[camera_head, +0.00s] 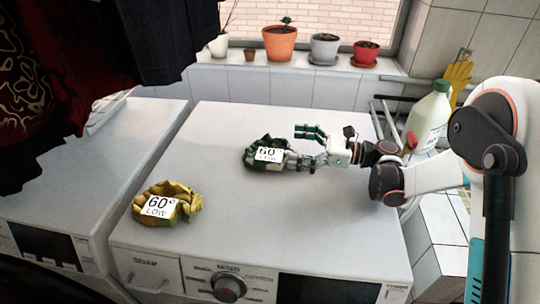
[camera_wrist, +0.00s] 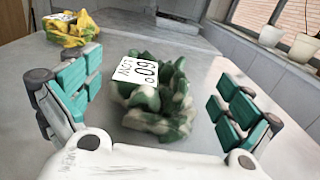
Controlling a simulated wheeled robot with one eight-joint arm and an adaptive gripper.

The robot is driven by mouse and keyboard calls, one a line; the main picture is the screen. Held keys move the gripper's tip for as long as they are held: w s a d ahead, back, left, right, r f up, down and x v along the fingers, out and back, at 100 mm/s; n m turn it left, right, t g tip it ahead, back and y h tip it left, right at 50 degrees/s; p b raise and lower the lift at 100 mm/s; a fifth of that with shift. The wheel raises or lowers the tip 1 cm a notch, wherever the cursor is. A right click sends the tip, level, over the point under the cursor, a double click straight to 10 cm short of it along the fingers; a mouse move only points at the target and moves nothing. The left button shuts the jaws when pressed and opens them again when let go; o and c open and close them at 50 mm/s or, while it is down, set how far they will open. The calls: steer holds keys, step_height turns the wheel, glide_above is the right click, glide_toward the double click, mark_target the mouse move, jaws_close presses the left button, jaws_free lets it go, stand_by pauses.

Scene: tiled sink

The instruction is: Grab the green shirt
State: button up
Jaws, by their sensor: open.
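The green shirt (camera_head: 262,154) is a crumpled green and pale bundle with a white "60° LOW" label. It lies on top of the white washing machine, near the middle. In the wrist view the green shirt (camera_wrist: 158,112) sits between the fingers, just ahead of the palm. My gripper (camera_head: 298,146) comes in from the right in the head view, low over the machine top, and is open. In the wrist view the teal-padded fingers of my gripper (camera_wrist: 155,95) stand apart on both sides of the shirt, with gaps visible. The shirt's underside is hidden.
A yellow crumpled cloth (camera_head: 167,204) with a similar label lies at the front left of the machine top (camera_head: 330,220). Plant pots (camera_head: 280,43) line the ledge behind. A white bottle (camera_head: 428,117) stands at the right. Dark clothes (camera_head: 150,40) hang at the upper left.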

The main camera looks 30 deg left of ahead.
mark_target(270, 147)
steer(key=shift+x, duration=0.9)
steer(key=x, duration=0.1)
steer(key=b+x, duration=0.1)
steer(key=x, duration=0.1)
steer(key=b+x, duration=0.1)
steer(key=x, duration=0.1)
steer(key=shift+s+f, duration=0.2)
steer(key=shift+s, duration=0.1)
steer(key=shift+d, duration=0.1)
steer(key=c, duration=1.3)
